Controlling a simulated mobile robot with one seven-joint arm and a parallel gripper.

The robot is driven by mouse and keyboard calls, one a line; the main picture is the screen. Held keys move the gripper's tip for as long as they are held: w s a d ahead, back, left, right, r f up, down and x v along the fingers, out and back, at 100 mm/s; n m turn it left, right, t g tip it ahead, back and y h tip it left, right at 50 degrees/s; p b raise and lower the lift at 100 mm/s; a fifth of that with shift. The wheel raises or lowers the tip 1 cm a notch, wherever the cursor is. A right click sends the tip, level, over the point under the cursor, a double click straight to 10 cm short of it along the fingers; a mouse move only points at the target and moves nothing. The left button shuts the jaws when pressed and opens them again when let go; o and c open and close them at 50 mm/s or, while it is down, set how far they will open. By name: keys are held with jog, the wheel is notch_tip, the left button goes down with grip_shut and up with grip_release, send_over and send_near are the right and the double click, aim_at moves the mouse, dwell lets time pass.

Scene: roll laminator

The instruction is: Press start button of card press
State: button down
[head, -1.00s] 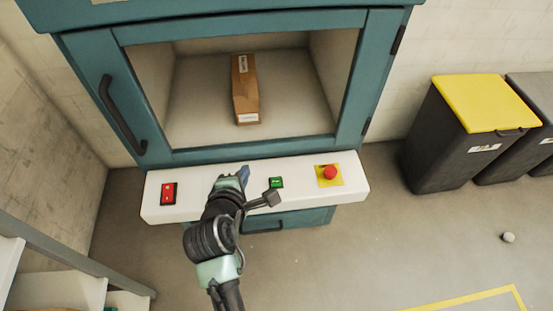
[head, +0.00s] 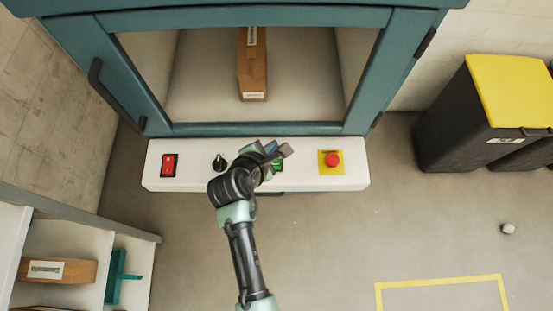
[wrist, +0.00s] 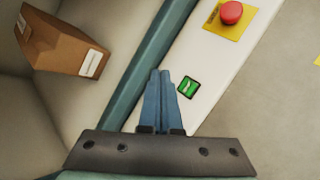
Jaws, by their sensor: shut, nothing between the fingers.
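The teal card press (head: 260,18) has a white control panel (head: 300,182) along its front. A green button (head: 278,165), partly hidden by my gripper in the head view, shows clearly in the wrist view (wrist: 188,87). My gripper (head: 272,150) is shut and empty over the panel. In the wrist view its blue fingertips (wrist: 161,75) lie just left of the green button; I cannot tell their height above the panel. A red switch (head: 169,165), a black knob (head: 219,162) and a red emergency button (head: 332,160) on a yellow plate share the panel.
A cardboard box (head: 252,70) lies inside the press chamber. A black bin with a yellow lid (head: 508,90) stands at right. A shelf with another box (head: 58,270) is at lower left. The floor in front of the panel is clear.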

jog(key=shift+f, duration=0.1)
jog(key=b, duration=0.8)
send_over(273, 162)
jog(key=s, duration=0.2)
jog(key=f, duration=0.6)
jog(key=shift+w+f, duration=0.25)
jog(key=shift+f, duration=0.15)
jog(key=shift+f+b, duration=0.45)
jog(key=shift+f, duration=0.45)
jog(key=shift+f, duration=0.1)
jog(key=shift+f, duration=0.3)
